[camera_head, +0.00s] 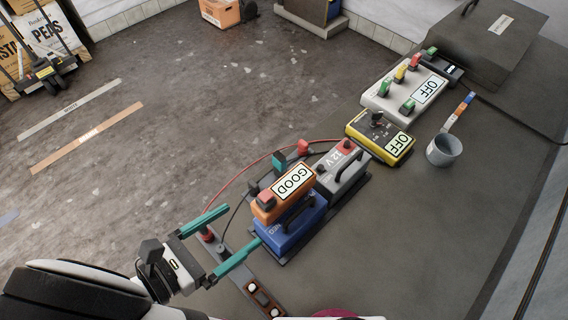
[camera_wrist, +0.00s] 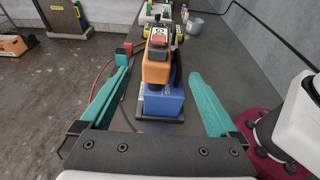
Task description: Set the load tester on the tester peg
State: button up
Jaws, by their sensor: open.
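The orange load tester (camera_head: 285,194), with a GOOD label and a red block on one end, rests on top of the blue battery (camera_head: 290,228). It also shows straight ahead in the wrist view (camera_wrist: 156,66). My gripper (camera_head: 244,225) is open, its teal fingers pointing toward the tester and the blue battery from the near left. In the wrist view the fingers lie to either side of the tester and battery, apart from them, with nothing held. I cannot identify the tester peg; a dark strip with small fittings (camera_head: 262,295) lies near my gripper.
A grey 12 V battery (camera_head: 343,172) stands just beyond the blue one. Red and dark cables loop at their left. Farther along the bench are a yellow OFF box (camera_head: 379,135), a white OFF panel (camera_head: 405,92), a cup (camera_head: 442,152) and a dark case (camera_head: 490,45). Bench at right is clear.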

aim_at(285, 188)
jog(key=x, duration=1.4)
jog(key=shift+w+r, duration=0.25)
jog(key=shift+r, duration=0.1)
jog(key=shift+a, duration=0.1)
grip_shut()
